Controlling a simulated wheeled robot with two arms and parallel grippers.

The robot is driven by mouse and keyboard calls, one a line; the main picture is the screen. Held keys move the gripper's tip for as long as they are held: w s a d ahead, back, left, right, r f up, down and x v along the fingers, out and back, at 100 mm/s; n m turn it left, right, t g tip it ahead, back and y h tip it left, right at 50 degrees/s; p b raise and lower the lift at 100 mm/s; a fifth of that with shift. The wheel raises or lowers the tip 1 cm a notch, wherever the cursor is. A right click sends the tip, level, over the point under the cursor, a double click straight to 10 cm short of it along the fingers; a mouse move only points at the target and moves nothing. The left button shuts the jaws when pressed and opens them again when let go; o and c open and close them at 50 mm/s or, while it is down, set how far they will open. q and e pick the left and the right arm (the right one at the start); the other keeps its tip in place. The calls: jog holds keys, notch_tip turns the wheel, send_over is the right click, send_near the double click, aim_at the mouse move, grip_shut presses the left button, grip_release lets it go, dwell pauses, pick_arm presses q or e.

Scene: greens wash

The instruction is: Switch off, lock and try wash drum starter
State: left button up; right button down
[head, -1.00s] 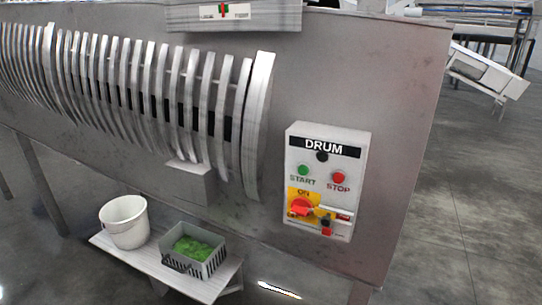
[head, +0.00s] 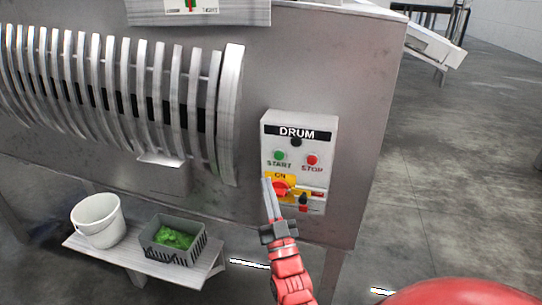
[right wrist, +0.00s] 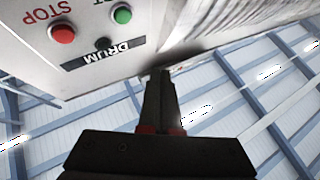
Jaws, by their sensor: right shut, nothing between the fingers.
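The white DRUM starter box (head: 298,158) is fixed to the machine's steel side. It carries a green START button (head: 279,155), a red STOP button (head: 312,160) and a red rotary switch (head: 280,188) on a yellow plate marked ON. A small black and red item (head: 303,203), perhaps a padlock, sits right of the switch. My right gripper (head: 267,181) is shut and empty, its tips at the box's lower left, overlapping the yellow plate's left edge; contact cannot be told. The right wrist view shows its fingers (right wrist: 160,78) beside the box, with STOP (right wrist: 62,33) and START (right wrist: 122,14). My left gripper is out of view.
The slatted drum (head: 232,115) lies left of the box. Below, a low bench (head: 130,252) holds a white bucket (head: 97,222) and a grey crate (head: 160,252) of greens. Open floor (head: 450,190) lies to the right.

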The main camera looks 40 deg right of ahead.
aim_at(279, 156)
jog(key=shift+w+d, duration=0.1)
jog(key=shift+w+d, duration=1.4)
jog(key=shift+d, duration=0.25)
jog(key=shift+w+d, duration=1.35)
jog(key=shift+d, duration=0.25)
jog(key=shift+w+d+b, duration=0.25)
jog(key=shift+b, duration=0.35)
